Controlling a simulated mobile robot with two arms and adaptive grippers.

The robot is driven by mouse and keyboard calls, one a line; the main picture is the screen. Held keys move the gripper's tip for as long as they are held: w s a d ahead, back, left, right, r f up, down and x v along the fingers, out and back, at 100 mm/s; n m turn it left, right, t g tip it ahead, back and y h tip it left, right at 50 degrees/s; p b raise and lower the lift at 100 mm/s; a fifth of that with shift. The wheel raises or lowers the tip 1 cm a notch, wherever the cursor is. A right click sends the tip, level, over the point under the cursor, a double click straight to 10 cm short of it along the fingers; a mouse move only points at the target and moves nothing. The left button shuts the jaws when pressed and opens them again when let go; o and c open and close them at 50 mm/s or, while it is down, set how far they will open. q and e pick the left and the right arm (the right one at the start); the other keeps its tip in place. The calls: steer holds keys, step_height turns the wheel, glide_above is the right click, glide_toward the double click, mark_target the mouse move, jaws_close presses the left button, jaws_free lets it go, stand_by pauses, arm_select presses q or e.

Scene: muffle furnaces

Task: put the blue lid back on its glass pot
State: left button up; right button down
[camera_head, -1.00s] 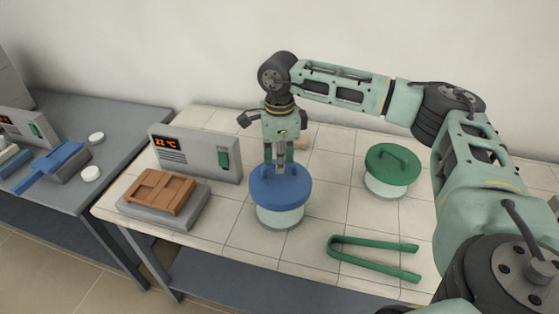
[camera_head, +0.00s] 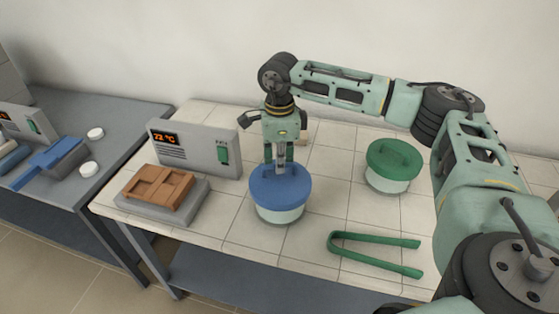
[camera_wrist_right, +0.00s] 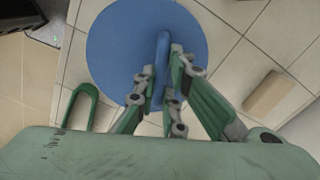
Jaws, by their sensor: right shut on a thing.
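The blue lid (camera_head: 284,190) is a round disc with an upright handle bar. It sits level over the mouth of its glass pot (camera_head: 282,214) on the tiled table; I cannot tell whether it is fully seated. My right gripper (camera_head: 281,168) is above the lid, pointing down, shut on the lid's handle. In the right wrist view the blue lid (camera_wrist_right: 118,58) fills the upper middle, with the handle between the fingers (camera_wrist_right: 160,85). The pot is hidden under the lid there. My left gripper is not in view.
A pot with a green lid (camera_head: 394,160) stands to the right. Green tongs (camera_head: 375,240) lie at the front. A controller box (camera_head: 196,152) and a brown block on a grey slab (camera_head: 195,212) are left. A small tan block (camera_wrist_right: 267,93) lies near the gripper.

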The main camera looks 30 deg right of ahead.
steer(key=shift+f, duration=0.1)
steer(key=c, duration=1.7)
jaws_free()
steer(key=shift+c, duration=0.2)
